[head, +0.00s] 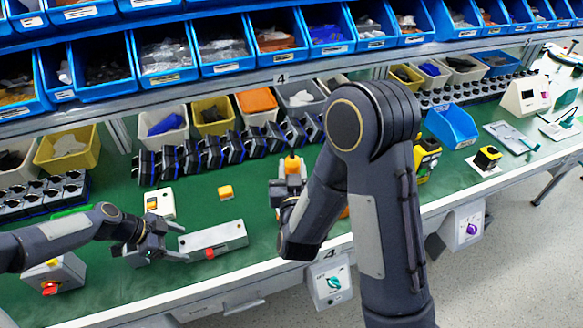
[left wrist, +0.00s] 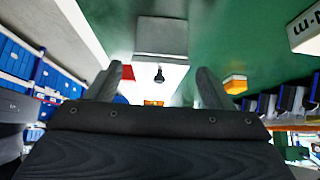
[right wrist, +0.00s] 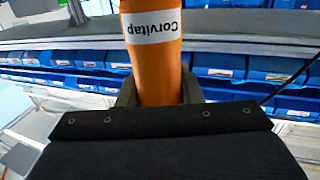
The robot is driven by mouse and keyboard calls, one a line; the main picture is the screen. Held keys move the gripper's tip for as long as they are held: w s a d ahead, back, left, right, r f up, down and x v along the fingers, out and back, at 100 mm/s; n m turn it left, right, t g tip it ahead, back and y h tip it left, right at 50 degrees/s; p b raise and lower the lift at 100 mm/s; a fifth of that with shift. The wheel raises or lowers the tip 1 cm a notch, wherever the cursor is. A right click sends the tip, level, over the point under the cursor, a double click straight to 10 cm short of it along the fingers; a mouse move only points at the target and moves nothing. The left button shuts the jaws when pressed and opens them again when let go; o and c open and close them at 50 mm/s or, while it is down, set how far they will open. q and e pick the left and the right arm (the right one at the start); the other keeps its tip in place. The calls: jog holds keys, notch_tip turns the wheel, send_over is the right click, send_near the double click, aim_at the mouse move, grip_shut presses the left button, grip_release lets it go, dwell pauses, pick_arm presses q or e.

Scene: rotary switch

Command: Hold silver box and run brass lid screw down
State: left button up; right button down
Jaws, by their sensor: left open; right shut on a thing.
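The silver box (head: 228,237) lies on the green bench top, with a red part (head: 210,253) on its front side. My left gripper (head: 178,243) is open at the box's left end. In the left wrist view the box (left wrist: 161,38) lies ahead between the two spread fingers (left wrist: 157,84), and a small dark knob shows near it. My right gripper (head: 288,188) is shut on an orange tool (right wrist: 155,60) lettered "Corvitap"; its orange-yellow end (head: 292,165) shows in the head view, right of the box and apart from it. I cannot make out the brass lid screw.
A small yellow block (head: 225,192) and a cream device (head: 159,203) stand behind the box. A grey box with a red knob (head: 50,288) is at the left. A row of black units (head: 200,155) and bins line the back. My right arm hides the bench's middle.

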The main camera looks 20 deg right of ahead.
aim_at(182, 245)
pick_arm(q)
jog(key=shift+b+x, duration=0.85)
jog(key=shift+x, duration=0.2)
pick_arm(e)
jog(key=shift+d+f, duration=0.25)
jog(key=shift+f, duration=0.2)
jog(key=shift+d+f, duration=0.2)
jog(key=shift+f, duration=0.25)
pick_arm(q)
jog(key=shift+d+f+b, duration=0.1)
jog(key=shift+f+b, duration=0.5)
jog(key=shift+b, duration=0.3)
pick_arm(e)
jog(key=shift+s+a+f, duration=0.15)
jog(key=shift+a+f, duration=0.45)
jog(key=shift+f, duration=0.15)
pick_arm(q)
jog(key=shift+d+f, duration=0.1)
jog(key=shift+d, duration=0.05)
pick_arm(e)
jog(key=shift+f, duration=0.25)
pick_arm(q)
jog(key=shift+d+b, duration=0.3)
jog(key=shift+b, duration=0.05)
pick_arm(e)
jog(key=shift+d+f, duration=0.1)
jog(key=shift+f, duration=0.05)
pick_arm(q)
jog(key=shift+a, duration=0.1)
